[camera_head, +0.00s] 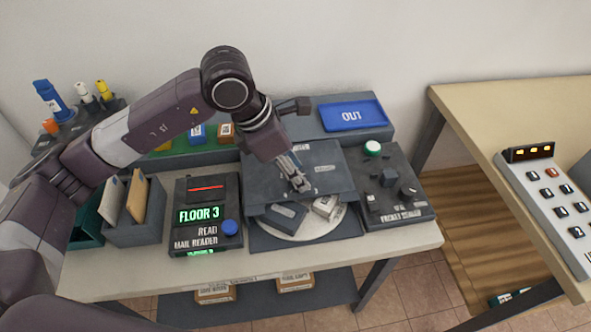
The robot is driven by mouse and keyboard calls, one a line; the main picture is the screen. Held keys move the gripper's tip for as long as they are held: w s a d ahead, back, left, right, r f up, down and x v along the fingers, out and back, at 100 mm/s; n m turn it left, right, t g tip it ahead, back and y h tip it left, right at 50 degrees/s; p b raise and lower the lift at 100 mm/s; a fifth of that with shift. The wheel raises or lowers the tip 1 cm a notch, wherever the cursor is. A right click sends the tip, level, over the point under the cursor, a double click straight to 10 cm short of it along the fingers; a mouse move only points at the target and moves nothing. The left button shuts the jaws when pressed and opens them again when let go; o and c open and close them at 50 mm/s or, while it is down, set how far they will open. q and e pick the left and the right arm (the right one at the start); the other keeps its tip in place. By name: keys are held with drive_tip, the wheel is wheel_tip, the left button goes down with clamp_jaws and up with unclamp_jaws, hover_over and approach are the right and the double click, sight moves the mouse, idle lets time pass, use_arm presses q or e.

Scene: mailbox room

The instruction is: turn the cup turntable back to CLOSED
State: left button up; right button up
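The turntable unit shows a pale round disc (315,231) under a dark raised cover (328,165). A dark box (283,215) and a whitish box (326,207) sit on the disc's exposed front part. The back of the disc is hidden by the cover. A small label on the cover is too small to read, and I see no CLOSED mark. My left gripper (300,184) points down over the cover's front part. Its fingers look close together; whether they touch or grip anything is unclear. My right gripper is not in view.
A dark control unit (388,190) with a green knob stands right. A blue OUT tray (352,115) lies behind. A keypad (548,200) rests on the right-hand table (490,115).

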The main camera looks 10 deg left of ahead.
use_arm(q)
drive_tip(key=shift+a, duration=0.1)
drive_tip(key=v, duration=1.2)
drive_tip(key=shift+s, duration=0.1)
drive_tip(key=shift+c, duration=0.4)
